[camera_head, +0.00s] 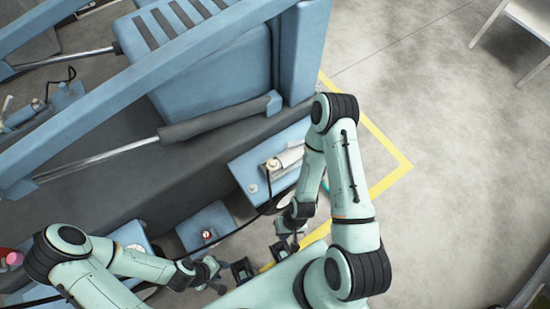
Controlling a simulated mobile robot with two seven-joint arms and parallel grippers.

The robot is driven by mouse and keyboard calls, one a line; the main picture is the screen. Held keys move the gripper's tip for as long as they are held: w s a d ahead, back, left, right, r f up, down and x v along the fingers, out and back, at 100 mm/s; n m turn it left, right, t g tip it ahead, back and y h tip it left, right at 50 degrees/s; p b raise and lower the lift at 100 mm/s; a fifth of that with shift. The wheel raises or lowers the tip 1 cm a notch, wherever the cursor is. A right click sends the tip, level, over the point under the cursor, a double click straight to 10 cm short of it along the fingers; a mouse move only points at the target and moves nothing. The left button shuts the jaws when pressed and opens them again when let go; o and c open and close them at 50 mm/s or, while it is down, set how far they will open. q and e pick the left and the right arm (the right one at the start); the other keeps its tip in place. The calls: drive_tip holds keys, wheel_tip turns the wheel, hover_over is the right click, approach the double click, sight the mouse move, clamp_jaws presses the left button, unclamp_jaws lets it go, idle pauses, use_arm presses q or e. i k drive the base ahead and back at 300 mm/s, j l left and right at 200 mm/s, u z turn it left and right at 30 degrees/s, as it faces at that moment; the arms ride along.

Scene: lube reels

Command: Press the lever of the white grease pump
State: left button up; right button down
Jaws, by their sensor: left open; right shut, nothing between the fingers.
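A white cylinder with a beige end fitting, which looks like the white grease pump (290,157), sits on a blue box beside the blue machine. My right forearm passes close to its right side and hides part of that area. I cannot make out the lever clearly. My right gripper (288,238) is shut and empty, pointing down, below the pump in the picture and apart from it. My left gripper (217,275) is open and empty, at the lower middle, further left and well away from the pump.
Blue boxes (207,226) and a black hose (238,229) lie between the pump and my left arm. The large blue machine (215,60) fills the upper left. A yellow floor line (388,181) and open concrete floor (455,150) are on the right.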

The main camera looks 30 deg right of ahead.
sight(298, 143)
drive_tip(key=l+z, duration=0.1)
drive_tip(key=z, duration=1.25)
drive_tip(key=i+l, duration=0.1)
drive_tip(key=l, duration=0.2)
drive_tip(key=i+l+z, duration=0.1)
drive_tip(key=l, duration=0.2)
drive_tip(key=i+l, duration=0.15)
drive_tip(key=l, duration=0.15)
